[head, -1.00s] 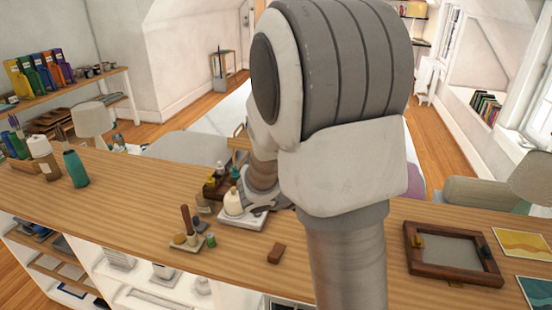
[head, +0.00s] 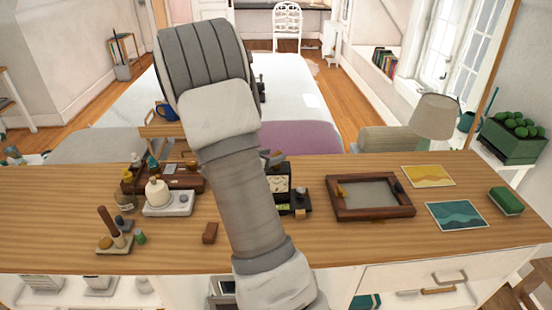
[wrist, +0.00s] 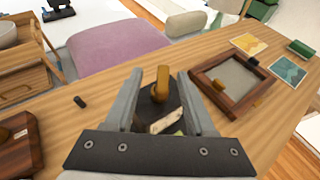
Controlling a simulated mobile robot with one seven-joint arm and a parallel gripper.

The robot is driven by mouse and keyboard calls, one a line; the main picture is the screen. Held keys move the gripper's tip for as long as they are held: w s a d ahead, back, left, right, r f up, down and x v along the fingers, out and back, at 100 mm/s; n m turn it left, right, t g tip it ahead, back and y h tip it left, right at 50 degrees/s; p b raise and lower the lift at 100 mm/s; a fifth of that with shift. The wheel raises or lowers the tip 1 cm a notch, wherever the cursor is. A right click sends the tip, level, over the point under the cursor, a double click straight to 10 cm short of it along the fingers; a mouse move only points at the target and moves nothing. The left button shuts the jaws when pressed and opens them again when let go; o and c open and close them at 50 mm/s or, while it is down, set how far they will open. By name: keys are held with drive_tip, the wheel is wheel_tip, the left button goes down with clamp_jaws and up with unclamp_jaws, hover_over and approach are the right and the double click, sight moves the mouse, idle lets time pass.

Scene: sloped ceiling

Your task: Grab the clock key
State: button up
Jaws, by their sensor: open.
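A small golden-brown upright piece (wrist: 160,84), which may be the clock key, shows in the wrist view at the far end of a dark stand with a cream panel (wrist: 166,122). My gripper (wrist: 161,75) is open, with one finger on each side of this piece in the picture. I cannot tell whether either finger touches it. In the head view the dark stand (head: 299,203) shows just right of my arm, partly covered by it. My gripper's fingers are hidden behind my arm there.
A brown wooden frame (head: 370,210) lies right of the stand, with two coloured cards (head: 457,215) and a green box (head: 506,201) beyond. Left of my arm are a white bottle on a tray (head: 168,207), a small wooden block (head: 210,233) and a tool stand (head: 115,246).

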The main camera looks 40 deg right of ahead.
drive_tip(key=x, duration=0.3)
drive_tip(key=f+x, duration=0.1)
drive_tip(key=x, duration=0.1)
drive_tip(key=shift+s+a, duration=0.1)
drive_tip(key=shift+s, duration=0.15)
clamp_jaws()
